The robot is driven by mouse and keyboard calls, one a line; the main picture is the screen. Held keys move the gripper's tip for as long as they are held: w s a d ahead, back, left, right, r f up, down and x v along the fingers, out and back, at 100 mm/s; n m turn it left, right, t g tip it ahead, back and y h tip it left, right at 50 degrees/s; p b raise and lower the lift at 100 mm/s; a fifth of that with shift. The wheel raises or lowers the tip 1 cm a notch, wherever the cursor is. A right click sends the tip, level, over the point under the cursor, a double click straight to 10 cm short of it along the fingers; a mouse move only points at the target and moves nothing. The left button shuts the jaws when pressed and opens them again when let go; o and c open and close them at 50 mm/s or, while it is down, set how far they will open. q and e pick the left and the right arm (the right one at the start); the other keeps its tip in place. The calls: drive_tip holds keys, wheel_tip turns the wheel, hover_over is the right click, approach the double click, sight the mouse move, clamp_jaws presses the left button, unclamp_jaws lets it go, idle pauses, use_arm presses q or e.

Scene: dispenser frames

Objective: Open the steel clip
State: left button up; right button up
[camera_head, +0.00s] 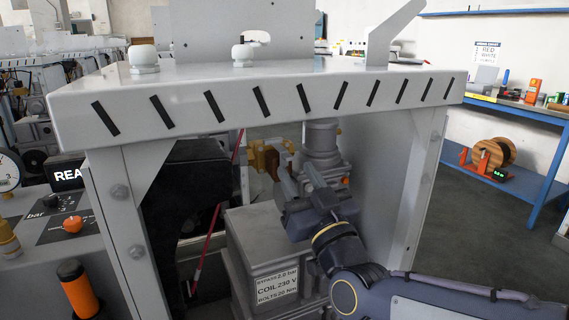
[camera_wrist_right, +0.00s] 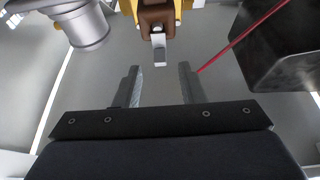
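The steel clip (camera_wrist_right: 159,48) is a small bright metal tab below a brown and yellow block (camera_wrist_right: 157,15) at the top middle of the right wrist view. My right gripper (camera_wrist_right: 160,82) is open and empty, with one finger on each side of the clip's line. The clip is ahead of the fingertips, and no contact shows. In the head view my right gripper (camera_head: 296,172) is inside the grey frame, close to the brass-coloured block (camera_head: 265,159); I cannot make out the clip there. My left gripper is not in view.
The frame's striped top beam (camera_head: 270,100) and its side posts surround my right arm. A grey box with a label (camera_head: 276,285) stands below the gripper. A grey cylinder (camera_wrist_right: 87,27) is left of the fingers. A red rod (camera_wrist_right: 245,32) and dark block (camera_wrist_right: 285,50) are right.

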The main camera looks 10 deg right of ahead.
sight(290, 160)
drive_tip(key=x, duration=0.7)
drive_tip(key=shift+w+r, duration=0.15)
clamp_jaws()
